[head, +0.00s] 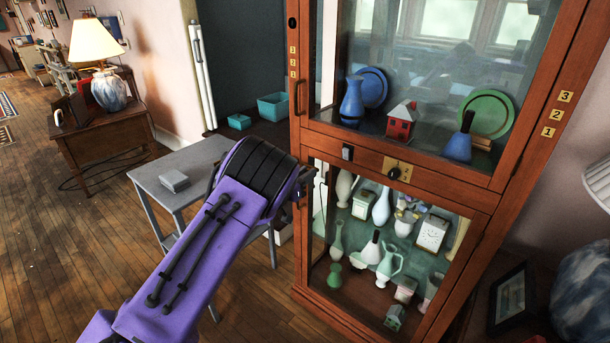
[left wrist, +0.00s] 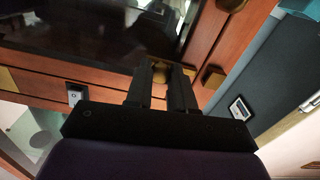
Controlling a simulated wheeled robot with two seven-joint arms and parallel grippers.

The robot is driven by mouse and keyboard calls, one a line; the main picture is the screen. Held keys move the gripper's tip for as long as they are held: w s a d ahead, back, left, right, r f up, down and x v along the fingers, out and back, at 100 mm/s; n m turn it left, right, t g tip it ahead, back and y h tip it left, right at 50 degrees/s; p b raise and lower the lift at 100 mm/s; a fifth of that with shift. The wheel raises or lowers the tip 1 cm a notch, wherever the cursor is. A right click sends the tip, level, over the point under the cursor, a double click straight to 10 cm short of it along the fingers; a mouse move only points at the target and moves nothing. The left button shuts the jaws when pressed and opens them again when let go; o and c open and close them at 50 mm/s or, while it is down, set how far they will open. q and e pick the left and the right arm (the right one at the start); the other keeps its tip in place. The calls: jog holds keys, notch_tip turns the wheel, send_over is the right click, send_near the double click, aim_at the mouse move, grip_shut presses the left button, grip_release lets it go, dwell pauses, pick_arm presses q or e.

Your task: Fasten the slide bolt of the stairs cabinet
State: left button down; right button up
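The tall wooden cabinet (head: 480,200) has an upper and a lower glass door. A small grey fitting (head: 347,152) and a brass plate with a dark knob (head: 395,173) sit on the rail between the doors; the grey fitting also shows in the left wrist view (left wrist: 75,96). My left gripper (left wrist: 164,68) is at the cabinet's left front edge, its fingers close together with a narrow gap. Small brass pieces (left wrist: 213,77) are beside the fingertips; I cannot tell whether the fingers touch one. My purple forearm hides the gripper in the head view. I cannot clearly make out the slide bolt. My right gripper is out of view.
Vases, plates and a red house stand behind the upper glass; pale vases and clocks stand behind the lower. A picture frame (head: 512,297) and marbled lamp (head: 585,285) are at right.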

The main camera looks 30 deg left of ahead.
pick_arm(q)
jog(key=a, duration=0.3)
jog(key=shift+w+a+r, duration=0.1)
jog(key=shift+a, duration=0.05)
jog(key=c, duration=1)
grip_release()
jog(key=shift+a, duration=0.1)
jog(key=shift+c, duration=0.2)
jog(key=shift+o, duration=0.4)
jog(key=shift+a, duration=0.1)
jog(key=s+b, duration=0.1)
jog(key=s, duration=0.9)
jog(key=shift+s+a, duration=0.25)
jog(key=shift+a, duration=0.1)
jog(key=shift+f, duration=0.25)
